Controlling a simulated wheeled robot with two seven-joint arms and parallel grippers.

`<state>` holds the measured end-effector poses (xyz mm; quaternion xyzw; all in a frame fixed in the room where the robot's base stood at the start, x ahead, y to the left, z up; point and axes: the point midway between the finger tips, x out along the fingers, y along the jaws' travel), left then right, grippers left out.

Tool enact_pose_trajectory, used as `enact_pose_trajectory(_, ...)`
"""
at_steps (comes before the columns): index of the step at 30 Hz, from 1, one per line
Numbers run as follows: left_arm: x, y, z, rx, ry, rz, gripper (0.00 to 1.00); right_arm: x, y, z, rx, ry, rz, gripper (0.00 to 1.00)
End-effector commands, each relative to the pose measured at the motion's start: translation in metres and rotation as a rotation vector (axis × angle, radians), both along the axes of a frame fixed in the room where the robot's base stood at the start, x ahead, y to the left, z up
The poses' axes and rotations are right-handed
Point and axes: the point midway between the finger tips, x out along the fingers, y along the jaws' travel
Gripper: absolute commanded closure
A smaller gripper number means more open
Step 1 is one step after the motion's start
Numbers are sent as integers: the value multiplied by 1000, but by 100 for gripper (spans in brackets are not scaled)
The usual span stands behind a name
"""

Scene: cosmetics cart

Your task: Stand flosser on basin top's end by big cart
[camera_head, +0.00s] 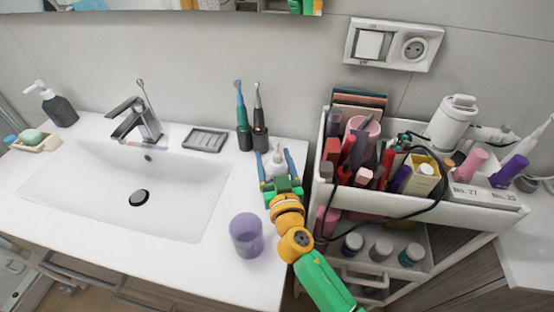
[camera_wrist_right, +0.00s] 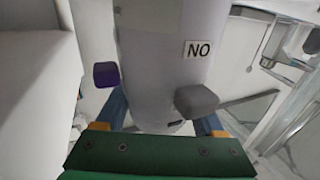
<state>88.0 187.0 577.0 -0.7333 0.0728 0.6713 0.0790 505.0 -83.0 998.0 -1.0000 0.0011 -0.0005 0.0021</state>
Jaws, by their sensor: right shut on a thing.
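My right gripper (camera_head: 275,160) is shut on the flosser (camera_head: 276,169), a white body mostly hidden by the fingers in the head view. In the right wrist view the flosser (camera_wrist_right: 165,50) is a pale upright-looking cylinder with a "NO" label, between the two finger pads. It is over the right end of the white basin top (camera_head: 215,262), the end by the big white cart (camera_head: 463,207). I cannot tell whether its base touches the top. My left gripper is not in view.
Two electric toothbrushes (camera_head: 242,120) stand just left of the gripper, near the wall. A purple cup (camera_head: 246,236) stands in front, at the top's right side. A grey soap dish (camera_head: 206,140) lies behind the sink (camera_head: 110,195). The cart is crowded with cosmetics.

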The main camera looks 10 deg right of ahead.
Motion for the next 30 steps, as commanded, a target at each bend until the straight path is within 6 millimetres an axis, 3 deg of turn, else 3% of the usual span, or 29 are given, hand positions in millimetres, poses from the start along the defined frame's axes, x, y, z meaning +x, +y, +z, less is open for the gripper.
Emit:
enact_pose_trajectory(2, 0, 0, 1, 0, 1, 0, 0, 0, -1, -1, -1, 5, -2, 92)
enact_pose_trajectory(3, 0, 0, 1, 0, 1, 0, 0, 0, -1, -1, -1, 6, -3, 24)
enact_pose_trajectory(6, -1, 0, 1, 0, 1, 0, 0, 0, -1, -1, -1, 6, -3, 0)
enact_pose_trajectory(16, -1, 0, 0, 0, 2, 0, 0, -8, -1, -2, 0, 6, -1, 0)
enact_pose_trajectory(30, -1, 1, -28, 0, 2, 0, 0, -103, 0, -5, 0, 6, -2, 0)
